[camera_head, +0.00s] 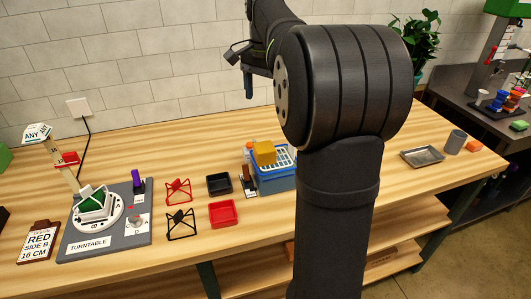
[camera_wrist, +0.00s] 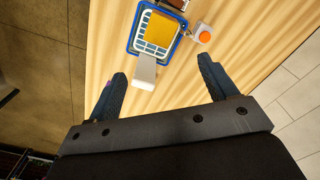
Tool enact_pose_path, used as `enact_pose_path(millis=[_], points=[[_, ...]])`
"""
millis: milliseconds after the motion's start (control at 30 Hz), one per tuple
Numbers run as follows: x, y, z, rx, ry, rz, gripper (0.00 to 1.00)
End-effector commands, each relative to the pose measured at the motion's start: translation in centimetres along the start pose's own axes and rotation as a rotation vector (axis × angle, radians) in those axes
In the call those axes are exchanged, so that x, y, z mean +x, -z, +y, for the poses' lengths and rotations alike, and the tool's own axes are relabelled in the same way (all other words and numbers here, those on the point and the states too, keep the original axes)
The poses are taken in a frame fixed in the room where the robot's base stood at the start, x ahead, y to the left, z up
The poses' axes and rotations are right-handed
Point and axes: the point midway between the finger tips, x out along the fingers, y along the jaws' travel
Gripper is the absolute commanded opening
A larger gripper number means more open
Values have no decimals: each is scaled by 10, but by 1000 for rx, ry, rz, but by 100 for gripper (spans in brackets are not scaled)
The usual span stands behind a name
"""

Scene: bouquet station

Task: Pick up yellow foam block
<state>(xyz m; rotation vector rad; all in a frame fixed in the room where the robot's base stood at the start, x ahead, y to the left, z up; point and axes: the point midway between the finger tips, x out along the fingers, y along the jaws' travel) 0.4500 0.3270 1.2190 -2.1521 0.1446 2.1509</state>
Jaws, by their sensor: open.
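The yellow foam block (camera_head: 264,153) sits on top of a blue box with a white grid (camera_head: 279,178), partly hidden behind my arm in the head view. In the wrist view the yellow block (camera_wrist: 160,29) lies inside the blue-rimmed frame (camera_wrist: 133,44), over the white grid. My gripper (camera_wrist: 160,72) is open and empty, its two dark fingers spread wide. The block is beyond the fingertips, near the top of the wrist view, and apart from them.
Black (camera_head: 219,184) and red (camera_head: 223,213) trays, wire stands and a turntable (camera_head: 98,208) stand left. A metal tray (camera_head: 422,156) lies right.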

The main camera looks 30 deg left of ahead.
Motion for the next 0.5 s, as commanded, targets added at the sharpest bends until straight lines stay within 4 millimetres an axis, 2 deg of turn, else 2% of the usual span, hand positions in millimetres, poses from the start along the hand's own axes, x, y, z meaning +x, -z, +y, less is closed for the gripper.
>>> enact_pose_path(millis=[300, 500], points=[[6, 2, -1, -623, -1, -1, 78], [8, 2, -2, -859, -1, -1, 78]])
